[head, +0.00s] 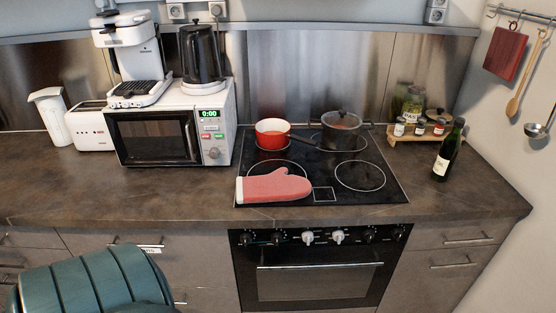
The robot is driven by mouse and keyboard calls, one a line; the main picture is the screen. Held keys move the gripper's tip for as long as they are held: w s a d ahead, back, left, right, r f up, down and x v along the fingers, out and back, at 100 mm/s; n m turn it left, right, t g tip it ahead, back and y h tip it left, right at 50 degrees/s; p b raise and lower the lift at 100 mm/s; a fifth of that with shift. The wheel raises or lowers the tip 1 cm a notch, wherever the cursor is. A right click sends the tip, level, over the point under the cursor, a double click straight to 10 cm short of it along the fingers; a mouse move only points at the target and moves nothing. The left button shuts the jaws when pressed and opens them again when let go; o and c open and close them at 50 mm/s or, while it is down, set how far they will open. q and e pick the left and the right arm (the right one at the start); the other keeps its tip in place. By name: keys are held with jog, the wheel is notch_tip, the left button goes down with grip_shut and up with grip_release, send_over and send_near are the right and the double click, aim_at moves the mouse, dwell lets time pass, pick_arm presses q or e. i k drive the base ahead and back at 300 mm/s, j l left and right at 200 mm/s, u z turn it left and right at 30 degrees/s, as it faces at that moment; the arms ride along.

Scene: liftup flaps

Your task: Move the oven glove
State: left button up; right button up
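A red oven glove (275,186) with a pale cuff lies flat on the front left of the black cooktop (330,190). Its cuff points left and lies close to the cooktop's front left corner. The glove covers part of the front left burner ring. Neither of my grippers shows in the head view, and nothing touches the glove.
A red pan (272,132) and a dark lidded pot (341,130) stand on the rear burners. A microwave (150,138) stands left, a dark bottle (448,152) right. The counter (150,195) in front of the microwave is clear. A teal ribbed object (95,280) fills the lower left.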

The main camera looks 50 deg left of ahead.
aim_at(277, 186)
jog(key=u, duration=0.45)
jog(key=i+u, duration=0.1)
jog(key=u, duration=0.35)
jog(key=l+u, duration=0.1)
jog(key=u, duration=0.35)
jog(key=i+u, duration=0.1)
jog(key=u, duration=0.3)
jog(key=i+l+u, duration=0.15)
jog(key=l+u, duration=0.2)
jog(key=i+l+u, duration=0.1)
jog(key=l+u, duration=0.8)
jog(key=l, duration=1.3)
